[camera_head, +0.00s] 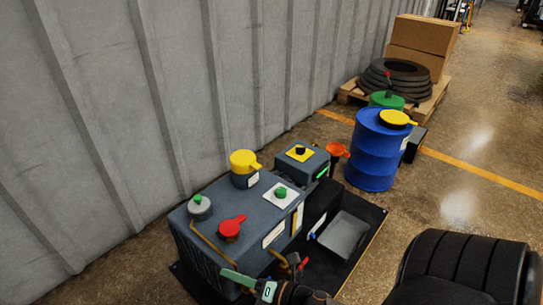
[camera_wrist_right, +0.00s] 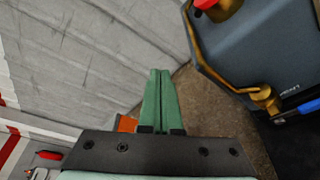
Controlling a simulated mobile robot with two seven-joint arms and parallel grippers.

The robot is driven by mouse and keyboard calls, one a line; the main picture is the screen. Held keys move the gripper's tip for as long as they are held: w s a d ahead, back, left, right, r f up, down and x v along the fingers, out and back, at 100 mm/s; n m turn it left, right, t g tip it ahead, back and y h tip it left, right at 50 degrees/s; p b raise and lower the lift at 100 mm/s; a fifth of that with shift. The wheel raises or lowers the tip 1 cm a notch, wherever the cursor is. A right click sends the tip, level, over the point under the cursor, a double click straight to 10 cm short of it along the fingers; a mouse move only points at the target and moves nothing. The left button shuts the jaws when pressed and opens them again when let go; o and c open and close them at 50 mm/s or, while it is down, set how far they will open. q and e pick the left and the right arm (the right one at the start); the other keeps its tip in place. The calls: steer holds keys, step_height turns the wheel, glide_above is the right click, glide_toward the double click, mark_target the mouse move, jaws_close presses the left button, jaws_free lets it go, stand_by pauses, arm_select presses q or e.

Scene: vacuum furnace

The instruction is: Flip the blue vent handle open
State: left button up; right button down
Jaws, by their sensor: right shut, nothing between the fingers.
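The blue vent handle (camera_wrist_right: 309,107) shows only in part at the right edge of the right wrist view, beside a brass fitting (camera_wrist_right: 266,97) on the grey machine's side. Small lettering is above it. I cannot make out the handle in the head view. My right gripper (camera_head: 224,275) is low at the machine's front, its green fingers pointing left in the head view. In the wrist view its fingers (camera_wrist_right: 160,72) are shut together and empty, to the left of the handle and apart from it. My left gripper is not in view.
The grey machine (camera_head: 188,240) carries red, yellow and green-topped parts and brass pipes. A corrugated wall (camera_head: 110,110) runs behind it. A blue drum (camera_head: 373,160) stands at the back right, before a pallet with tires (camera_head: 395,80) and boxes.

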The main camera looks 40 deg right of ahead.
arm_select(q)
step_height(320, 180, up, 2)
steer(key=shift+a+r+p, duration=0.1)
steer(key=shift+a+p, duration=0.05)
steer(key=shift+p, duration=0.55)
arm_select(e)
steer(key=s+d+f+n+g+h, duration=0.2)
steer(key=s+d+f+n, duration=0.2)
steer(key=f, duration=0.4)
steer(key=s+d+f+n+g+h, duration=0.2)
steer(key=s+d+f+n, duration=0.3)
steer(key=f, duration=0.4)
steer(key=shift+s+d+g, duration=0.5)
steer(key=shift+d+g, duration=0.1)
steer(key=shift+d, duration=0.6)
arm_select(q)
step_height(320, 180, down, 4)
steer(key=b, duration=0.4)
arm_select(e)
steer(key=d+x, duration=0.1)
steer(key=x, duration=0.9)
arm_select(q)
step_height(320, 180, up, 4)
steer(key=p, duration=0.4)
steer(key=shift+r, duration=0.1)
arm_select(e)
steer(key=r, duration=0.4)
steer(key=shift+a+r, duration=0.1)
steer(key=shift+a, duration=0.3)
